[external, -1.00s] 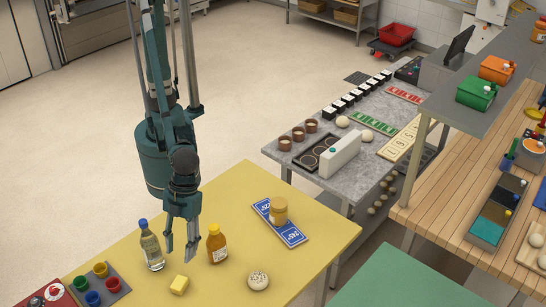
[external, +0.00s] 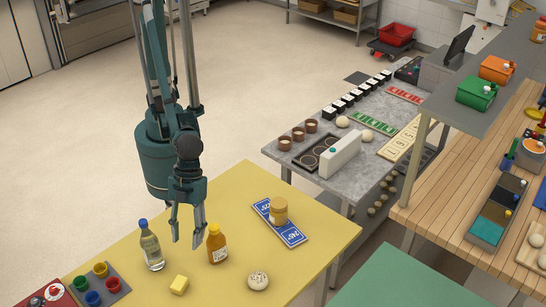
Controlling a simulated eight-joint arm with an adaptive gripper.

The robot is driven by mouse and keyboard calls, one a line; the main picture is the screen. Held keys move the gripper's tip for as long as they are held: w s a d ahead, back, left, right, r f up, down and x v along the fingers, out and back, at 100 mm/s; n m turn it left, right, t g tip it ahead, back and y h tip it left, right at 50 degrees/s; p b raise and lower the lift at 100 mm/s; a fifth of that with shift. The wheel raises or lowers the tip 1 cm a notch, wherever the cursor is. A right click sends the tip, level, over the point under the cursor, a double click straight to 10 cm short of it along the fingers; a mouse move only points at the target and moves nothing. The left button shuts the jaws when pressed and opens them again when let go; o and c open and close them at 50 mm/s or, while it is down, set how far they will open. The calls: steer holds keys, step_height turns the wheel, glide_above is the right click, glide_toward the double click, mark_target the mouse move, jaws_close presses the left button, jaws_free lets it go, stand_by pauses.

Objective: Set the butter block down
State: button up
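The butter block (external: 179,285) is a small yellow block lying on the yellow table (external: 318,232), near its front edge. My gripper (external: 185,240) hangs above and behind the block, pointing down, with its two fingers spread apart and nothing between them. The fingertips are clear of the butter. A bottle with a blue cap (external: 151,246) stands just left of the gripper, and an amber bottle with an orange cap (external: 217,244) stands just right of it.
A round speckled bun (external: 258,281) lies right of the butter. A jar (external: 279,211) stands on a blue card (external: 291,232) farther back. A tray of coloured cups (external: 103,286) is at the left. The table's right part is clear.

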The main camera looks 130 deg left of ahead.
steer(key=s+a+r+n+t+y, duration=0.1)
steer(key=s+a+r+n, duration=0.25)
steer(key=a+r, duration=0.45)
steer(key=s+a+r+n+t, duration=0.25)
steer(key=s+a+r, duration=0.2)
steer(key=a, duration=0.75)
steer(key=s+a+r+n+t+y, duration=0.1)
steer(key=s+a+n, duration=0.5)
steer(key=s+a, duration=0.9)
steer(key=shift+s+a+r+n+y, duration=0.25)
steer(key=shift+a+r+y, duration=0.5)
steer(key=shift+a+y, duration=0.4)
steer(key=shift+a+t, duration=0.15)
steer(key=shift+t, duration=0.1)
